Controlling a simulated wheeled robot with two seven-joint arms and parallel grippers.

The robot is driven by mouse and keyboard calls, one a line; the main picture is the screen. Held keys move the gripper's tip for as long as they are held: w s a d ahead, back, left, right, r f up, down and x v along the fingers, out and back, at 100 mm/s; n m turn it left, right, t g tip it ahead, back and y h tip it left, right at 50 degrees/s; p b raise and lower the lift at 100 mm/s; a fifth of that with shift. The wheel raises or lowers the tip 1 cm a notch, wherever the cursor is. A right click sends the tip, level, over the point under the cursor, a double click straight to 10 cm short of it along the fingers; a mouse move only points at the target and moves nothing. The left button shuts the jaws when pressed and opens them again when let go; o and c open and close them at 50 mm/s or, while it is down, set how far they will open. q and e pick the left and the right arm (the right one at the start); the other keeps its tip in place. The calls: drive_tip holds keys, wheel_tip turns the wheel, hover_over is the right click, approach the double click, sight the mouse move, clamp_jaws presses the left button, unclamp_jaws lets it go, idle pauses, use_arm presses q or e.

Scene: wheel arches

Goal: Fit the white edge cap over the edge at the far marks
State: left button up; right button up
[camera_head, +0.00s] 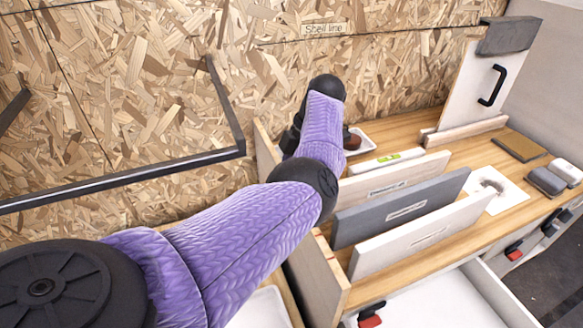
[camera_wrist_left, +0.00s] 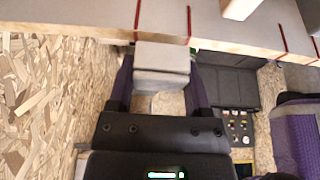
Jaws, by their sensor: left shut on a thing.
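In the left wrist view my left gripper (camera_wrist_left: 160,82) is shut on a pale block, the white edge cap (camera_wrist_left: 162,58), which looks light grey in this light. The cap is between the two dark fingers, close to a long pale board edge (camera_wrist_left: 95,27) at the top of the view. Red marks (camera_wrist_left: 281,25) cross this edge at several places. I cannot tell whether the cap touches the edge. My right gripper is not in view.
Upright panels, one grey (camera_head: 400,207) and one white (camera_head: 420,236), stand in a wooden rack. A white board with a black handle (camera_head: 490,86) stands at the back right. A dark metal frame (camera_head: 130,172) is at the left. Chipboard wall (camera_head: 180,70) closes the back.

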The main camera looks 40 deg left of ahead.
use_arm(q)
drive_tip(key=shift+f, duration=0.1)
drive_tip(key=shift+f, duration=0.3)
drive_tip(key=shift+f+b, duration=0.45)
